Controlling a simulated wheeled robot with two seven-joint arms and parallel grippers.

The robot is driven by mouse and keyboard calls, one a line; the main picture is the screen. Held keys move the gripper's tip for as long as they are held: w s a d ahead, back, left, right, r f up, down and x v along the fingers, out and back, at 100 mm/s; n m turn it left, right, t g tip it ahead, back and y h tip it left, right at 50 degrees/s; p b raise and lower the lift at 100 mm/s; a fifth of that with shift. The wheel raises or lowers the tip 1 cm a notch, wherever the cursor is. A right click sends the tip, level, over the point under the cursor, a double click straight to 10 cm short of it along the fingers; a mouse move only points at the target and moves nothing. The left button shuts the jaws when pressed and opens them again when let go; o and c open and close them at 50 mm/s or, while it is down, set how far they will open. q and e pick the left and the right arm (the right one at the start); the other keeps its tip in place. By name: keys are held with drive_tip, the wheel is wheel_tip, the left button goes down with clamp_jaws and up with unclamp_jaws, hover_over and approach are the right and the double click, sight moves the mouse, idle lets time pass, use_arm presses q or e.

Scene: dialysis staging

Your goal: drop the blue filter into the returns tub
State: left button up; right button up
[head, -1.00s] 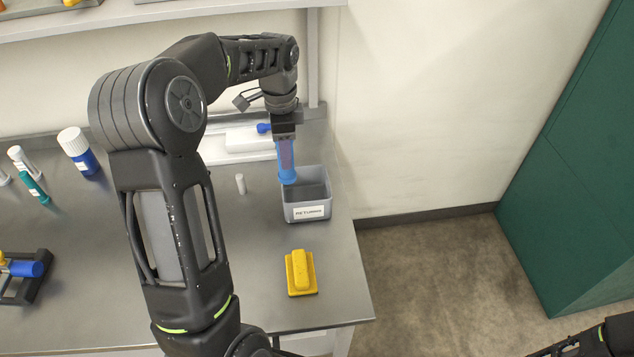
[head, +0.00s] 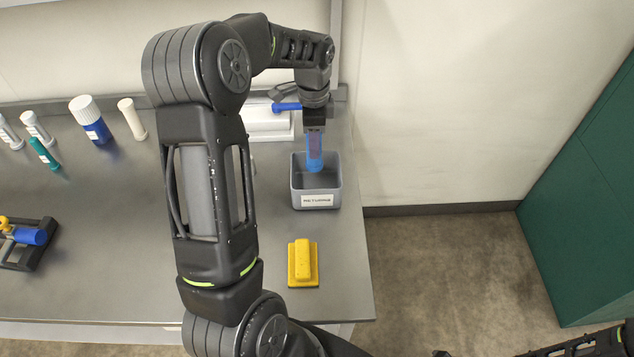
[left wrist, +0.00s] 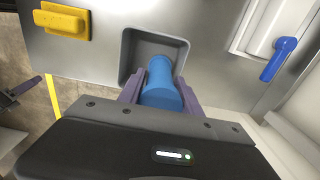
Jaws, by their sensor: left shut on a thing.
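The blue filter (head: 315,152) hangs upright below my left gripper (head: 314,128), which is shut on its upper end. The filter's lower end is over the opening of the grey returns tub (head: 317,200), near the tub's back wall. The tub stands near the table's right edge with its label facing front. In the left wrist view the blue filter (left wrist: 162,85) sits between the fingers of my left gripper (left wrist: 160,92), with the tub (left wrist: 128,60) beyond it. I cannot tell whether the filter's tip is below the rim. My right gripper is not clearly visible.
A yellow block (head: 303,262) lies in front of the tub. A white device with a blue lever (head: 287,107) is behind it. A blue bottle with a white cap (head: 92,122), tubes and a dark rack (head: 28,250) stand left. Open floor lies right of the table.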

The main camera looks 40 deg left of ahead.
use_arm(q)
drive_tip(key=shift+f+b, duration=1.65)
drive_tip(key=shift+f, duration=1.05)
drive_tip(key=o, duration=1.4)
drive_tip(key=shift+o, duration=0.2)
wheel_tip(320, 180, up, 8)
drive_tip(key=shift+f+b, duration=0.1)
drive_tip(key=shift+b, duration=0.5)
